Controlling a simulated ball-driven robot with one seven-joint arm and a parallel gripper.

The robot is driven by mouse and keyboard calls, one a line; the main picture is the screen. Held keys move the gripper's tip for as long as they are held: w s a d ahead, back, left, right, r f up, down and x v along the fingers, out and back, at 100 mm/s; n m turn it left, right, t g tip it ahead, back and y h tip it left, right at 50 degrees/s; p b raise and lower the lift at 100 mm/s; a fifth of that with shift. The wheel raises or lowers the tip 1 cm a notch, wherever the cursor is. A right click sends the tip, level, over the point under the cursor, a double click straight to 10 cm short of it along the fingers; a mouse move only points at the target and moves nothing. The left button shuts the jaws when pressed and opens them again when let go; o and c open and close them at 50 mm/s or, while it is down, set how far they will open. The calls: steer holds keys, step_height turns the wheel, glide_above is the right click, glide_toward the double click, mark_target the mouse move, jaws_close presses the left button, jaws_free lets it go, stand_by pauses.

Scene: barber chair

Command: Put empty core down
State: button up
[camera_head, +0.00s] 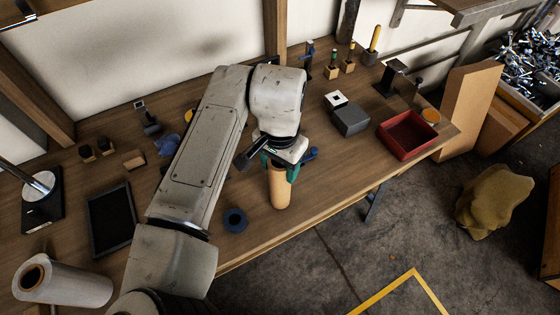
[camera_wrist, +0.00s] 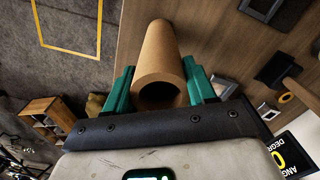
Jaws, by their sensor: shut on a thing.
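The empty core (camera_head: 280,191) is a tan cardboard tube. My gripper (camera_head: 280,168) is shut on its upper end with green fingers, over the front edge of the wooden bench. In the head view the tube hangs roughly upright below the gripper; whether its lower end touches the bench I cannot tell. In the wrist view the hollow core (camera_wrist: 160,62) sits between the two green fingers (camera_wrist: 158,92), its open end facing the camera.
The workbench (camera_head: 330,178) holds a dark blue ring (camera_head: 235,220) near its front edge, a red tray (camera_head: 405,134) at right, a grey box (camera_head: 350,119), a black tray (camera_head: 111,217) and a large white roll (camera_head: 75,284) at left. Bare bench lies between the core and the red tray.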

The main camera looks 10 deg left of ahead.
steer(key=shift+f, duration=0.2)
steer(key=o, duration=1.3)
step_height(320, 180, up, 12)
steer(key=shift+r+b, duration=0.15)
steer(key=shift+b, duration=0.95)
